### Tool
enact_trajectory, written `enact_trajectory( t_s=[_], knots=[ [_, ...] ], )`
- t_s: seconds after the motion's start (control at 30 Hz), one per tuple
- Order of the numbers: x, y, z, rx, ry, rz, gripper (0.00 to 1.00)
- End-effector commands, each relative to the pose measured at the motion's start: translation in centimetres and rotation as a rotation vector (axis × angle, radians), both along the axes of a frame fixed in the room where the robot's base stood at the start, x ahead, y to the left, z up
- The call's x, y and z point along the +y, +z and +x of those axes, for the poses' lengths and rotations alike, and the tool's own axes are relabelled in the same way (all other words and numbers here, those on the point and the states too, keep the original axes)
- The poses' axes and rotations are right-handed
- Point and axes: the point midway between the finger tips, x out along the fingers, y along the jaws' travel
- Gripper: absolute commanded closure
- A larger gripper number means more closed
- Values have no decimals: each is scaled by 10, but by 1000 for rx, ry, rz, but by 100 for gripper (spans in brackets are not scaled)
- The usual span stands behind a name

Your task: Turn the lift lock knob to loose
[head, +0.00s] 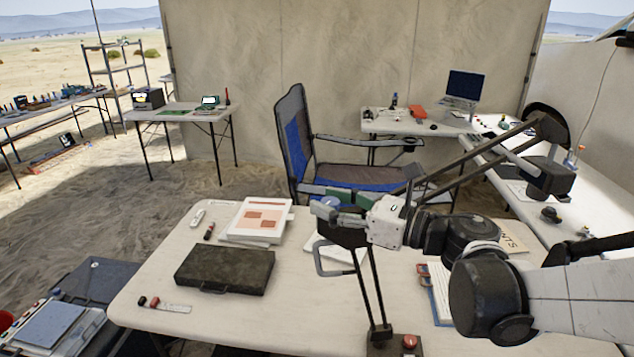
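My gripper (336,208) reaches left over the near table from my arm at the right. Its fingertips are at a dark rounded part (340,238) at the top of a pair of thin black struts (374,290), and they overlap it in the picture. I cannot tell whether they touch it or how far apart they are. A small blue piece shows at the fingertips. No part is clearly readable as the lift lock knob; it may be hidden by the gripper. A red round cap (409,342) sits beside the struts' dark base (380,334).
The near table (150,285) holds a dark flat case (224,270), papers (258,220) and small markers. A long black jointed arm (470,158) rises right, ending in a dark head (550,178). A blue folding chair (296,140) stands behind. Open air lies left of the gripper.

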Motion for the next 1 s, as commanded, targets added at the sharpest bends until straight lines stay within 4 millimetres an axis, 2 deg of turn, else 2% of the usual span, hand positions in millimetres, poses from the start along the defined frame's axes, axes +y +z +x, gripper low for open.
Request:
enact_trajectory(
  t_s=[0.07,0.47,1.0],
  knots=[
    [0,0,0,0,0,0,55],
    [0,6,0,0,0,0,55],
    [0,79,0,0,0,0,55]
  ],
)
